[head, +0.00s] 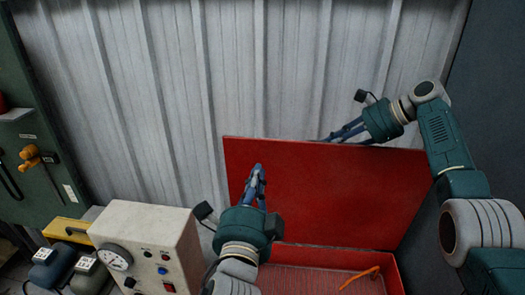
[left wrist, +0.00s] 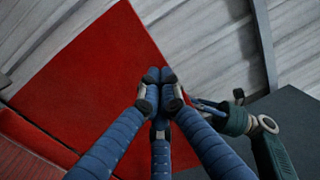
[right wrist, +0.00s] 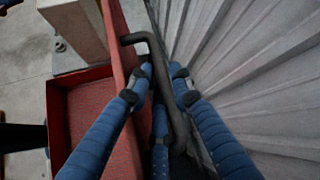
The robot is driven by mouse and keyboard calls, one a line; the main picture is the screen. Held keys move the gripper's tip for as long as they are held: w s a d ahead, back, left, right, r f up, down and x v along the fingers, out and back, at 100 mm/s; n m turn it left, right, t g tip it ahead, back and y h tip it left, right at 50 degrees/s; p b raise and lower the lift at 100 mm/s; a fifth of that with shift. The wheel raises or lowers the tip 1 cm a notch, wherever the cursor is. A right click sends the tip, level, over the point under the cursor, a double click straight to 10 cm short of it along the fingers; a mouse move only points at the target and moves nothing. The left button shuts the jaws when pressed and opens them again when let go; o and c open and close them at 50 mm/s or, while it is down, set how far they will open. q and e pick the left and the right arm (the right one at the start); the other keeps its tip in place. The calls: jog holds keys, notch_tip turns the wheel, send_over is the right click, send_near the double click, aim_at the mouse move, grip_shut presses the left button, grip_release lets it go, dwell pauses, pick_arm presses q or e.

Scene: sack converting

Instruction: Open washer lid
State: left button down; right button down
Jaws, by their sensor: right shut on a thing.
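The red washer lid (head: 335,195) stands raised, close to upright, at the back of the red washer body (head: 392,272). The open tub shows below it. My right gripper (head: 330,137) is at the lid's top edge, its fingers partly hidden behind it. In the right wrist view its fingers are closed around a dark bent handle (right wrist: 150,40) on the lid's outer face. My left gripper (head: 257,172) is in front of the lid's inner face at the left. In the left wrist view its fingertips (left wrist: 160,76) are together with nothing between them; the lid (left wrist: 90,65) fills the background.
A corrugated metal wall (head: 280,70) rises close behind the lid. A beige control box (head: 145,245) with a gauge stands left of the washer. An orange curved piece (head: 360,277) is in the tub. A green panel (head: 40,130) is at the far left.

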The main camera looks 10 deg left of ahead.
aim_at(265, 141)
pick_arm(q)
jog(key=w, duration=0.9)
jog(key=shift+w+r, duration=0.25)
